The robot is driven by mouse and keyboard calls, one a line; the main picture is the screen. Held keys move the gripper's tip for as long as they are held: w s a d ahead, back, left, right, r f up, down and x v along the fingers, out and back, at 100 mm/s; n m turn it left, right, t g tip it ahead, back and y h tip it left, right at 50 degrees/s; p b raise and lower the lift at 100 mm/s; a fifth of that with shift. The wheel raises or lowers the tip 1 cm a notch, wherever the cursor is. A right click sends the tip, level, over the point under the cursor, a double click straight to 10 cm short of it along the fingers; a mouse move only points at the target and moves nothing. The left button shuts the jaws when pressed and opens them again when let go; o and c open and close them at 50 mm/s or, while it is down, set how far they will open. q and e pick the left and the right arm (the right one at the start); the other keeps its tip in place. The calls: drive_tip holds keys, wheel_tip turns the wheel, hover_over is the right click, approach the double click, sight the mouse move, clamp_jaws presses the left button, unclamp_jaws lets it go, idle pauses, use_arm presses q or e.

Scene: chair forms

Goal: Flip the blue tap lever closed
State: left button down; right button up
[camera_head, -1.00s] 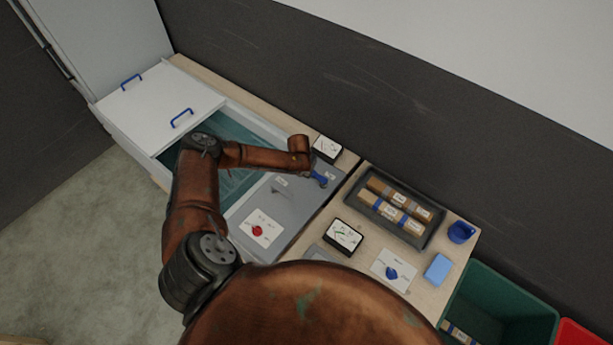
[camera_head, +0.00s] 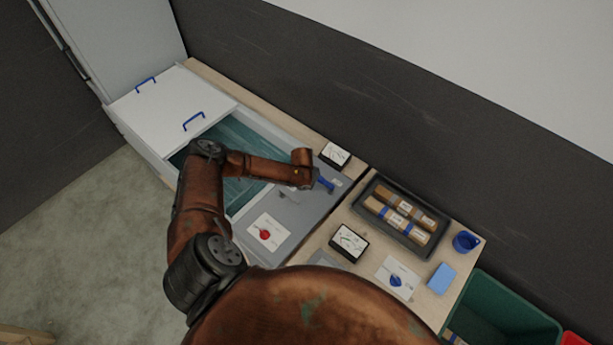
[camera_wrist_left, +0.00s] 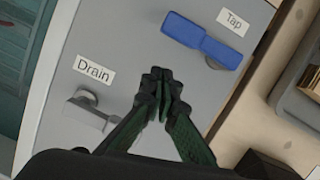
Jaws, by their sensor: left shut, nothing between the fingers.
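The blue tap lever (camera_wrist_left: 202,40) lies on the grey panel below the "Tap" label (camera_wrist_left: 234,21) in the left wrist view; its wide end points to the upper left. In the head view the lever (camera_head: 325,184) shows just right of the end of my left arm. My left gripper (camera_wrist_left: 163,76) is shut and empty, with its fingertips short of the lever in the picture, between it and the drain lever. The fingers are hidden in the head view. My right gripper is not in view.
A grey drain lever (camera_wrist_left: 92,108) with a "Drain" label (camera_wrist_left: 94,69) is to the left. The open teal basin (camera_head: 240,135) lies beyond the panel. A gauge (camera_head: 335,154) stands near the lever; a dark tray (camera_head: 363,205) holds packages at right.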

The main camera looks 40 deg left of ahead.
use_arm(q)
drive_tip(key=b+v, duration=0.2)
drive_tip(key=v, duration=0.8)
drive_tip(key=shift+s+a, duration=0.25)
drive_tip(key=shift+a, duration=0.05)
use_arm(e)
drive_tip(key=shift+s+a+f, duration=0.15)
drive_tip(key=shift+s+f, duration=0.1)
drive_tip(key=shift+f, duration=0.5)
